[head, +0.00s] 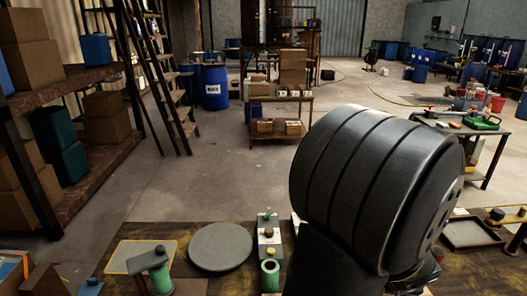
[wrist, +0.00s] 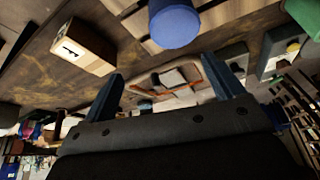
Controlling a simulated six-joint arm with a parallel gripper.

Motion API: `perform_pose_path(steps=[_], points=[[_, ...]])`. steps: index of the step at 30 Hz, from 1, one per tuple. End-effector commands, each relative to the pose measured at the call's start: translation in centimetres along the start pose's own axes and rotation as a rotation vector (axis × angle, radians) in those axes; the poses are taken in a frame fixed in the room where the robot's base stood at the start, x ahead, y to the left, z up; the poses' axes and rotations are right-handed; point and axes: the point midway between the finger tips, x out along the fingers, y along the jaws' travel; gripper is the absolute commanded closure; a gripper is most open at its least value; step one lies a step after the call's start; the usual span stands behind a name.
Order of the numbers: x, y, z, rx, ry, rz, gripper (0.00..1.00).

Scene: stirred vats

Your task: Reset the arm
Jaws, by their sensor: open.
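My gripper (wrist: 162,67) shows in the wrist view with its two dark blue-grey fingers spread apart. It is open, and nothing is held between the fingers. Beyond the fingers is a shallow tray (wrist: 146,93) with an orange-edged inside and pale pieces in it; I cannot tell how far away it is. In the head view a large black link of my arm fills the right of centre. It hides part of the worktable (head: 105,232), and I cannot make out my gripper there.
On the worktable are a grey round disc (head: 220,247), a green cylinder (head: 270,276) and a framed tray (head: 470,233). Shelves (head: 75,95) stand left; open floor lies beyond.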

Motion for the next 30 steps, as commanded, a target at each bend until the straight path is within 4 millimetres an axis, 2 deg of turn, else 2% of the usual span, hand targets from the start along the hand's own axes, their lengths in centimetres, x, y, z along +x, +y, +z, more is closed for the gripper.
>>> perform_pose_path(steps=[3, 10, 30], points=[[0.8, -1.2, -1.8, -0.05, 0.001, -0.021, 0.14], [1.6, -2.7, -3.7, -0.107, 0.001, -0.046, 0.14], [1.7, -3.0, -4.1, -0.119, 0.001, -0.05, 0.14]])
